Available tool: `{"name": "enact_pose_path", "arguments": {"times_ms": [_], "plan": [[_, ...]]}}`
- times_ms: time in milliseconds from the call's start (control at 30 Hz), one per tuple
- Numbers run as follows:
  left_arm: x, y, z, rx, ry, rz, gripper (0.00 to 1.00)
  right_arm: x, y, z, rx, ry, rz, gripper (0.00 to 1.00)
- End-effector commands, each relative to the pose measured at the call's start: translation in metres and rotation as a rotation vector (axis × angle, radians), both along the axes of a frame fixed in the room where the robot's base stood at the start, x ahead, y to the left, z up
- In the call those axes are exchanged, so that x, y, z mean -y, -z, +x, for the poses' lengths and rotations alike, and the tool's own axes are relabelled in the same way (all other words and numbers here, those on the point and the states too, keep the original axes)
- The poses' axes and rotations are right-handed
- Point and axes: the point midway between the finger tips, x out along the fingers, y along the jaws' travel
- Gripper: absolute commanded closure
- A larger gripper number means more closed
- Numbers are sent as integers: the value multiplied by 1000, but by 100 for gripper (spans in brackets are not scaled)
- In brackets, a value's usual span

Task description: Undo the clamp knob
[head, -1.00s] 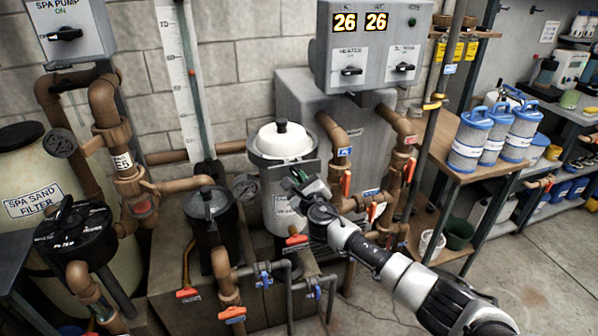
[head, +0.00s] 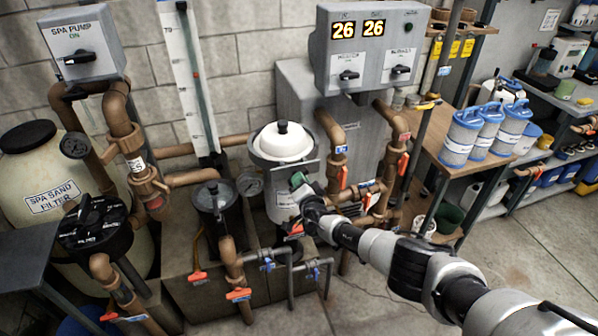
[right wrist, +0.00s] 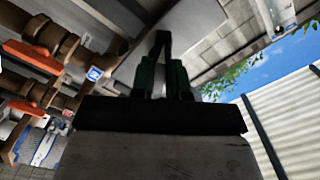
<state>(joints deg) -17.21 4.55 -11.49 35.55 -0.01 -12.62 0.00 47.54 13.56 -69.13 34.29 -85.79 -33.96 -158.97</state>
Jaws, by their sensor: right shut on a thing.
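A grey canister (head: 281,208) with a white domed lid (head: 283,140) stands against the back wall, a metal band around its top. My right gripper (head: 297,181) is at the canister's front right side, below the lid. In the right wrist view its green-padded fingers (right wrist: 162,78) are closed on a thin dark piece (right wrist: 163,45), seemingly the clamp knob. In the head view the gripper hides the knob. I cannot tell how far the knob is turned. My left gripper is not in view.
Brown pipes with red-orange valve handles (head: 343,177) stand right of the canister. A dark strainer pot (head: 215,208) and a gauge (head: 249,184) are at its left. A control box (head: 370,50) hangs above.

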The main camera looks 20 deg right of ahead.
Motion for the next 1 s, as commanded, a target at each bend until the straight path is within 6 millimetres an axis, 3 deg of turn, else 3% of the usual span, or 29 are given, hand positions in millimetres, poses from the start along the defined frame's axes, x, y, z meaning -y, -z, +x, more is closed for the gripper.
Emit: {"name": "enact_pose_path", "arguments": {"times_ms": [33,200,700,733,800,933,1000], "plan": [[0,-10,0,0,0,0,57,-1,-4,-1,1,0,-96,100],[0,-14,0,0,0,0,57,0,0,-1,7,0,-285,100],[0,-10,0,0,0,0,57,0,2,-1,4,0,-205,100],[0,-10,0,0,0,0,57,0,2,-1,4,0,-205,83],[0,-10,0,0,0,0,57,0,2,-1,4,0,-205,72],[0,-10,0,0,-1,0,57,0,1,-1,5,0,-205,53],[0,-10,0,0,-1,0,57,0,1,0,6,0,-205,53]]}}
